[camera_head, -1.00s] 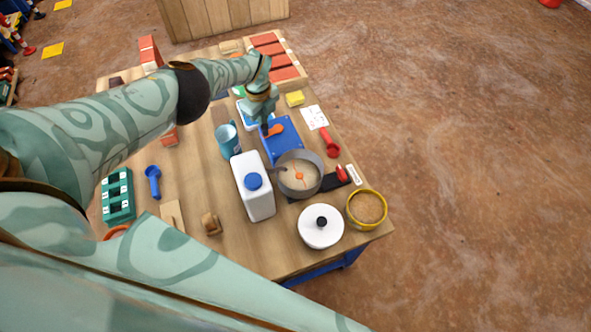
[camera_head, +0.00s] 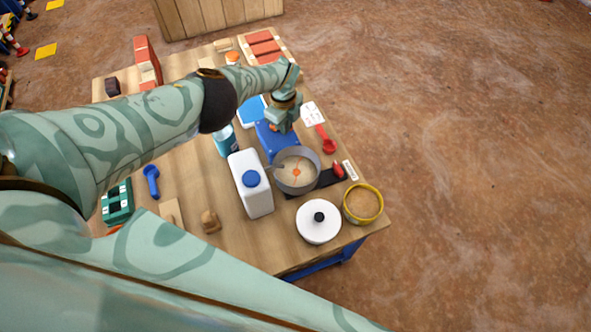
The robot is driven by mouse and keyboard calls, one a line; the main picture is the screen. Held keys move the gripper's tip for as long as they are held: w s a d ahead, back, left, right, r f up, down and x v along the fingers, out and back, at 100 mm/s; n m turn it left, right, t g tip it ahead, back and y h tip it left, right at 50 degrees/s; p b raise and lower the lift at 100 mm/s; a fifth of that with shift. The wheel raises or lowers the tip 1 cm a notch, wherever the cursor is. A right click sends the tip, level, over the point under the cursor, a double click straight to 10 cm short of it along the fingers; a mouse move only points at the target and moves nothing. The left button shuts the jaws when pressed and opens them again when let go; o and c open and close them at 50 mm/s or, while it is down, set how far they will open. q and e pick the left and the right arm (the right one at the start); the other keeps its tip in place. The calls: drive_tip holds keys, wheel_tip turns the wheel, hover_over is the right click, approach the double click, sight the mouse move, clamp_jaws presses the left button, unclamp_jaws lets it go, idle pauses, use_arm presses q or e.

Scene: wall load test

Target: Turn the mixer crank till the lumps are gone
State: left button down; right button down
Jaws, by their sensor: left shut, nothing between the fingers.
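The mixer has a blue body (camera_head: 268,143) on the table and a grey bowl (camera_head: 297,184) in front of it. The bowl holds a pale mix with an orange stirrer (camera_head: 296,172) in the middle. Whether lumps are in it is too small to tell. My left gripper (camera_head: 277,128) is shut and empty, pointing down at the blue body. A bit of orange, likely the crank (camera_head: 273,127), shows at its fingertips and is mostly hidden. I cannot tell if they touch. My right gripper is not in view.
A red scoop (camera_head: 326,140) lies to the right. A light blue mug (camera_head: 224,141) is partly behind my arm.

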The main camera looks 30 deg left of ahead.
use_arm(q)
wheel_tip(320, 180, up, 7)
drive_tip(key=p, duration=0.4)
drive_tip(key=shift+p, duration=0.4)
